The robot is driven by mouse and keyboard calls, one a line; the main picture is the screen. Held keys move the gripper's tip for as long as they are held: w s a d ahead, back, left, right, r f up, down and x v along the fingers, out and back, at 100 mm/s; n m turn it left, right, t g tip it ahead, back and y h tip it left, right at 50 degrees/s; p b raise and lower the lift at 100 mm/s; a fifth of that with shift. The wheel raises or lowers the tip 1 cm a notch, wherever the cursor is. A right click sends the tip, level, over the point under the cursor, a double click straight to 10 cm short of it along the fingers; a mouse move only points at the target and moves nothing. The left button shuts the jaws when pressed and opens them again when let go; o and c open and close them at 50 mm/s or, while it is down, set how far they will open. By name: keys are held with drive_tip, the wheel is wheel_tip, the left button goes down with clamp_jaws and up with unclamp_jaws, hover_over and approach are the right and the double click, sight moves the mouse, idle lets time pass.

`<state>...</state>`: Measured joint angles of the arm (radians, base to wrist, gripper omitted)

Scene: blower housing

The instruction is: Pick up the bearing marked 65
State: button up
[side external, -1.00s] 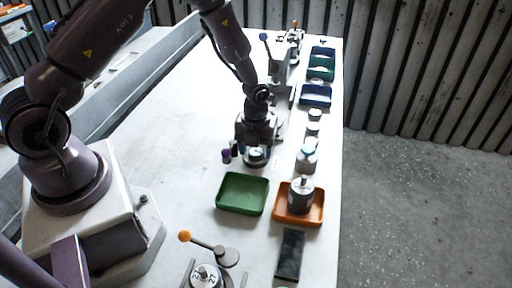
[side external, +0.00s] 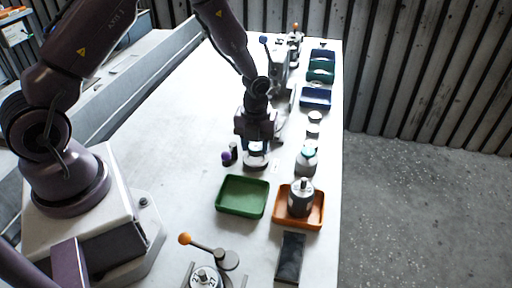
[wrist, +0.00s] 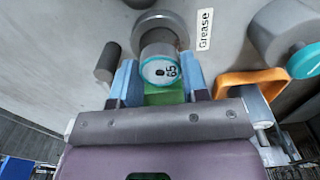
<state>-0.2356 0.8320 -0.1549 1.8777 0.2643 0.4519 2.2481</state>
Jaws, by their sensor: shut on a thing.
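The bearing marked 65 (wrist: 161,71) shows its pale end face, with a teal ring and dark 65 print, between the two blue fingers in the wrist view. My gripper (wrist: 160,82) is shut on it. A grey cylinder body and a wider round flange (wrist: 160,22) show behind that face; I cannot tell whether they are one part with it. In the side view my gripper (side external: 256,148) points down over the table, with a round pale part (side external: 255,163) just below the fingers. I cannot tell whether that part touches the table.
A green tray (side external: 243,212) lies in front of my gripper. An orange tray (side external: 317,223) holds a grey cylinder part (side external: 300,198). A small purple-topped item (side external: 227,157) stands close left. Blue and green bins line the far right edge.

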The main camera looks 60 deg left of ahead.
sight(256, 146)
drive_tip(key=shift+r, duration=1.7)
